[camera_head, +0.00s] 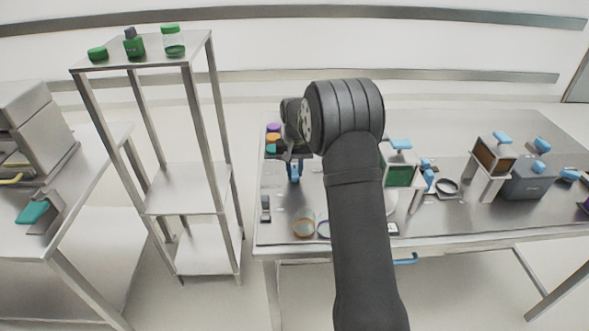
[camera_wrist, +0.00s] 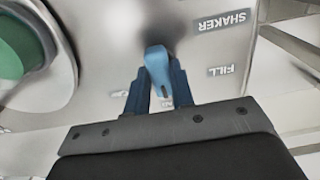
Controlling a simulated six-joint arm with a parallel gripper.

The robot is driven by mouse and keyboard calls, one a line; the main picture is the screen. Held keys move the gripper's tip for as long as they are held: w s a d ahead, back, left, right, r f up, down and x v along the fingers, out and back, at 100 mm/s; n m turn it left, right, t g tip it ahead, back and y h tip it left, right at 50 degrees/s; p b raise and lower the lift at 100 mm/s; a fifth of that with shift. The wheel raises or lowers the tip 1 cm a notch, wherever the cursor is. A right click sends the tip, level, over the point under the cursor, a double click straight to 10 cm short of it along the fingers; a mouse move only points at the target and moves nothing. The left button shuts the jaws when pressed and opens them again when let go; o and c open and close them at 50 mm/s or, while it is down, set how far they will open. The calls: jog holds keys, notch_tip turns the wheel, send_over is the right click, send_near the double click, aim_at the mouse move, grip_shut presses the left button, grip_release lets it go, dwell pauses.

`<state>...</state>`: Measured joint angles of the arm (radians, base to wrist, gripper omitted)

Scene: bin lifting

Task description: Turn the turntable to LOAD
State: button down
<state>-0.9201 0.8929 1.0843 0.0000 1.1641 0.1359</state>
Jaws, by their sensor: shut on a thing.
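In the wrist view, the two dark blue fingers of my gripper (camera_wrist: 159,84) are closed on either side of a light blue handle (camera_wrist: 156,64). The handle stands over a grey metal surface printed SHAKER and FILL; other lettering is partly covered by my fingers. A pale round rim (camera_wrist: 67,82) with a green thing (camera_wrist: 20,45) inside it is at the left; I cannot tell whether this is the turntable. The word LOAD is not readable. In the head view, my gripper (camera_head: 294,172) points down at the left part of the metal table (camera_head: 275,216).
In the head view, purple, orange and green round items (camera_head: 273,135) are close to my gripper's left. A metal shelf (camera_head: 185,188) stands further left. Blue-handled stations (camera_head: 492,158) fill the table's right side. My arm hides the table's middle.

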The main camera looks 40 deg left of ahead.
aim_at(295, 171)
jog(key=c, duration=1.2)
grip_release()
jog(key=shift+c, duration=0.2)
notch_tip(295, 171, up, 17)
jog(key=shift+r, duration=0.2)
notch_tip(295, 171, down, 17)
jog(key=shift+f, duration=0.2)
